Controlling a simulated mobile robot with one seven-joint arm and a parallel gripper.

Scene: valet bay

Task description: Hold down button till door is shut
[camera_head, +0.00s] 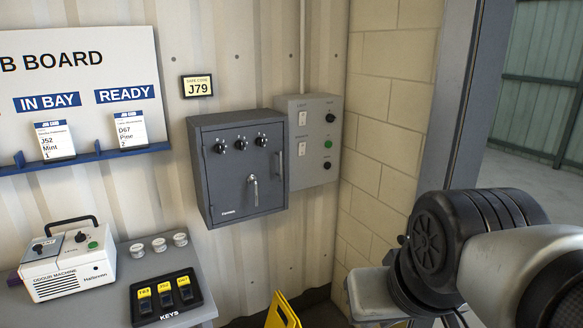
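A grey control box (315,165) is mounted on the corrugated wall, just right of the safe. Its right side has a black control (330,118) at the top, a green button (327,144) in the middle and a black button (326,166) at the bottom. Two white switches sit on its left side; the labels are too small to read. At the far right, past a grey-blue post (468,110), a doorway appears open onto a floor and a green corrugated wall. I cannot make out a door leaf. My arm fills the lower right; my gripper's fingers are not seen.
A grey safe (238,165) juts from the wall left of the control box. A block wall (395,100) stands on its right. A bench (112,292) holds an odour machine (68,258) and a key tray (166,297). A yellow floor sign (283,312) stands below.

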